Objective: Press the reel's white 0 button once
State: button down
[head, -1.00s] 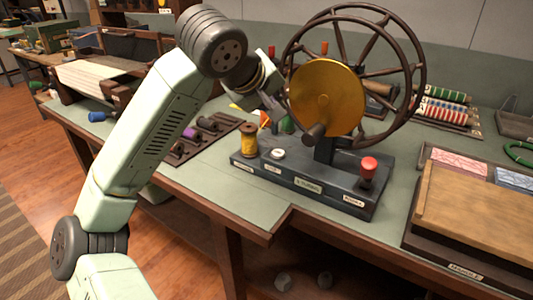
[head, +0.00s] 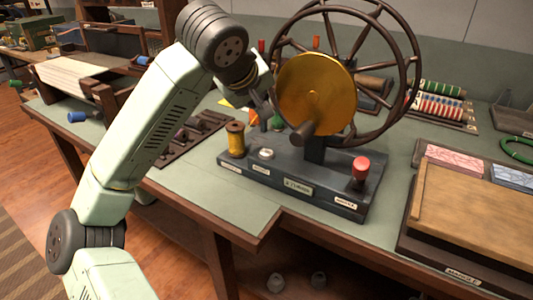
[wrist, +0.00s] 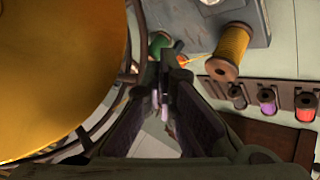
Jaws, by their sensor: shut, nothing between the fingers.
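The reel has a dark base (head: 300,188) with a gold disc (head: 316,94) and a large spoked wheel (head: 411,70). Its small round white button (head: 266,153) sits on top of the base, between a yellow thread spool (head: 236,139) and the disc. In the wrist view the white button (wrist: 210,2) is cut by the top edge. My gripper (wrist: 174,62) is shut and empty, behind the base and beside the disc, apart from the button. In the head view my wrist and the disc partly hide the fingers.
The yellow spool also shows in the wrist view (wrist: 231,50), close to my fingers. A rack of coloured spools (head: 200,130) lies behind left. A wooden board (head: 480,215) is at right. The table front is clear.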

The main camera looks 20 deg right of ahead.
jog(key=b, duration=0.5)
send_over(263, 152)
notch_tip(263, 152, down, 7)
jog(key=shift+w+f, duration=0.1)
jog(key=shift+f, duration=0.3)
dwell(0.8)
jog(key=shift+f+b, duration=0.4)
jog(key=shift+b, duration=0.15)
jog(key=shift+f+b, duration=0.5)
dwell(0.5)
jog(key=shift+r, duration=0.1)
jog(key=shift+r+p, duration=0.5)
jog(key=shift+r, duration=0.3)
